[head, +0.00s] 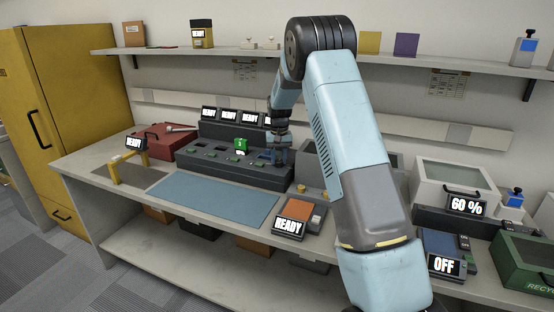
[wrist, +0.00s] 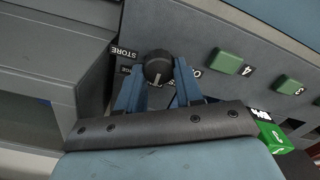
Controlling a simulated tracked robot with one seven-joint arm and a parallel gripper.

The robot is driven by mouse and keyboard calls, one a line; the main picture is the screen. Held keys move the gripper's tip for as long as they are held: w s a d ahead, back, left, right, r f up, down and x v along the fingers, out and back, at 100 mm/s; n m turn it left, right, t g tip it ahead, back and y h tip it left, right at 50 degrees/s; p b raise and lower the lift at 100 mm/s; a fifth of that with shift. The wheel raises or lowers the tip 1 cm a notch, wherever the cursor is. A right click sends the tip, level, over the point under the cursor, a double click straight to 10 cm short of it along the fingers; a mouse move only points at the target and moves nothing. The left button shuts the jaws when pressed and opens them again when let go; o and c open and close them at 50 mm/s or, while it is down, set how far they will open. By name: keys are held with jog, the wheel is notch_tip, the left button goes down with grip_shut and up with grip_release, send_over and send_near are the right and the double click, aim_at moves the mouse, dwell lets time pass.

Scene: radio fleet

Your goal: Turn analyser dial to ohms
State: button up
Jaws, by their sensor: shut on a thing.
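In the wrist view a round black dial knob (wrist: 157,66) with a pale pointer line sits between the two blue fingers of my gripper (wrist: 158,88), which is shut on it. The pointer line faces toward the gripper side of the picture. In the head view my gripper (head: 279,152) is at the right end of a dark rack unit (head: 220,168) with several READY displays; the dial is hidden there. I cannot tell which device is the analyser.
Green buttons (wrist: 229,61) and a green handset-like block (wrist: 273,137) lie right of the dial. On the bench are a blue mat (head: 215,198), an orange-topped READY device (head: 302,214), a red case (head: 165,139) and a lidded box (head: 452,178). The mat is clear.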

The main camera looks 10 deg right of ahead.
aim_at(279, 160)
jog(key=shift+r, duration=0.1)
dwell(0.5)
jog(key=o, duration=1)
jog(key=shift+o, duration=0.2)
notch_tip(279, 160, up, 14)
jog(key=shift+f, duration=0.25)
